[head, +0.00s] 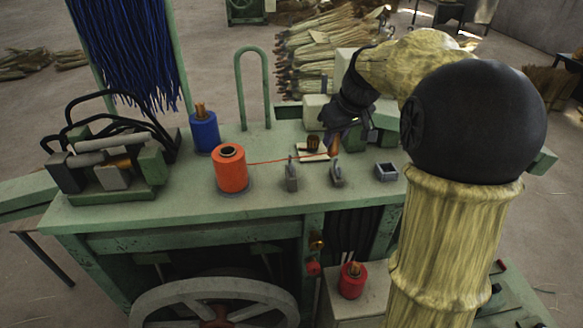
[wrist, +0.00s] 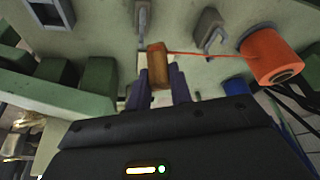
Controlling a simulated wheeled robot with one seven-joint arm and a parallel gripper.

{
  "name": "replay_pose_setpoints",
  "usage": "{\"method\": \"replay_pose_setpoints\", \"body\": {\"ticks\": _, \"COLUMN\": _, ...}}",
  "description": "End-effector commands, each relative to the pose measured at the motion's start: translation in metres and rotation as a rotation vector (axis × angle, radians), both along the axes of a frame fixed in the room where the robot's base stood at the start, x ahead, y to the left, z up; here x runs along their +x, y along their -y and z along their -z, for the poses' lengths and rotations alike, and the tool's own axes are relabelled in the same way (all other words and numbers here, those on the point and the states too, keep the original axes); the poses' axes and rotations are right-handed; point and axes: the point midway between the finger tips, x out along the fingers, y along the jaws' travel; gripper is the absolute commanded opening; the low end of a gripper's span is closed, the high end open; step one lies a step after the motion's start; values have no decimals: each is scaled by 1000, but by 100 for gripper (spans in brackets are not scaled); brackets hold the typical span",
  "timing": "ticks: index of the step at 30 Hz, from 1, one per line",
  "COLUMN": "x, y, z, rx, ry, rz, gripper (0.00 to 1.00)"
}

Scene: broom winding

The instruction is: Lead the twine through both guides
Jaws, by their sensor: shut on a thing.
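My gripper (head: 334,140) is shut on a wooden twine handle (wrist: 157,66), held above the green bench beyond the guides. Its purple fingers show in the wrist view (wrist: 165,88). The red twine (head: 270,161) runs taut from the handle to the orange spool (head: 230,168), also in the wrist view (wrist: 270,55). The grey left guide (head: 291,178) and right guide (head: 337,174) stand on the bench; the wrist view shows them as well (wrist: 208,28), (wrist: 142,14). In the head view the twine passes just behind their tops. I cannot tell whether it touches either.
A blue spool (head: 204,131) stands behind the orange one. A white pad (head: 304,158) with a brown piece lies behind the guides. A small square grey cup (head: 386,171) sits right of them. Green blocks stand at the bench's right back. The front strip of bench is clear.

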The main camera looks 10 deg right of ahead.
Motion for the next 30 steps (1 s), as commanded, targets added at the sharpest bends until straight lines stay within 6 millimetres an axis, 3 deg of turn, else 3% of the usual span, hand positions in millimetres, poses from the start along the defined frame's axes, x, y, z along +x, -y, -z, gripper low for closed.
{"method": "replay_pose_setpoints", "body": {"ticks": 30, "x": 4, "y": 83, "z": 1, "rx": 1, "ry": -2, "rz": 4, "gripper": 0}}
